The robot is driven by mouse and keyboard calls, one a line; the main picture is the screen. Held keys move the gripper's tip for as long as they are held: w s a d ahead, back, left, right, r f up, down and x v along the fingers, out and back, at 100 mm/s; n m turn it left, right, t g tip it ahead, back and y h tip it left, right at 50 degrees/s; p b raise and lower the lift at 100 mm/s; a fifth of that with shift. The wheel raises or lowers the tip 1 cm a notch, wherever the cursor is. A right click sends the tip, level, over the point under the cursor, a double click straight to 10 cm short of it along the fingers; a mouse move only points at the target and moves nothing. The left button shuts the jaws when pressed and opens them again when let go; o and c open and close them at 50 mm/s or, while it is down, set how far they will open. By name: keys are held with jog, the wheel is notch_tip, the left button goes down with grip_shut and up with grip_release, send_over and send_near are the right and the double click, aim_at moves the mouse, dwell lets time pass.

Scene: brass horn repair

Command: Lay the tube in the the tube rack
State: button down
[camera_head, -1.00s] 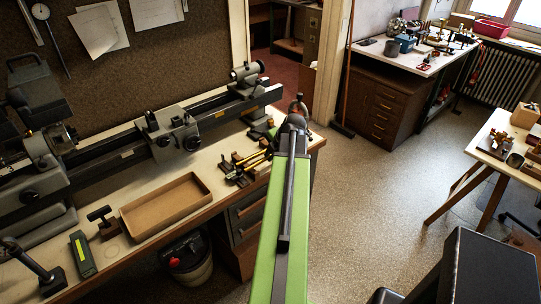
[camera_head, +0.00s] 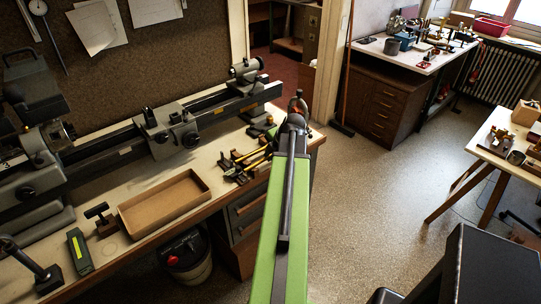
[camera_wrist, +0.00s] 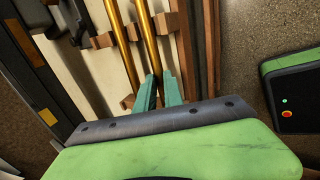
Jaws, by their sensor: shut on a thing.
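My gripper (camera_wrist: 159,92) has teal fingers, closed on a brass tube (camera_wrist: 147,42) near its lower end in the wrist view. A second brass tube (camera_wrist: 122,42) lies to the left, nearly parallel to it. The tube rack's wooden blocks (camera_wrist: 166,23) show beside and under the tubes. The held tube runs past the right block, but I cannot tell whether it rests in a notch. In the head view, the rack (camera_head: 229,164) with its brass tubes (camera_head: 254,157) is on the bench, left of my arm. My fingers are hidden there.
A lathe (camera_head: 170,135) runs along the back of the bench. An empty shallow box (camera_head: 163,205) lies left of the rack, with a green tool (camera_head: 80,252) further left. The bench's front edge (camera_wrist: 211,45) is just right of the tubes. Open floor lies beyond it.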

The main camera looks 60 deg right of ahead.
jog(key=c, duration=1.4)
grip_release()
jog(key=shift+o, duration=0.2)
jog(key=p+v, duration=1.5)
jog(key=v, duration=0.2)
jog(key=shift+r, duration=0.25)
jog(key=shift+a, duration=0.15)
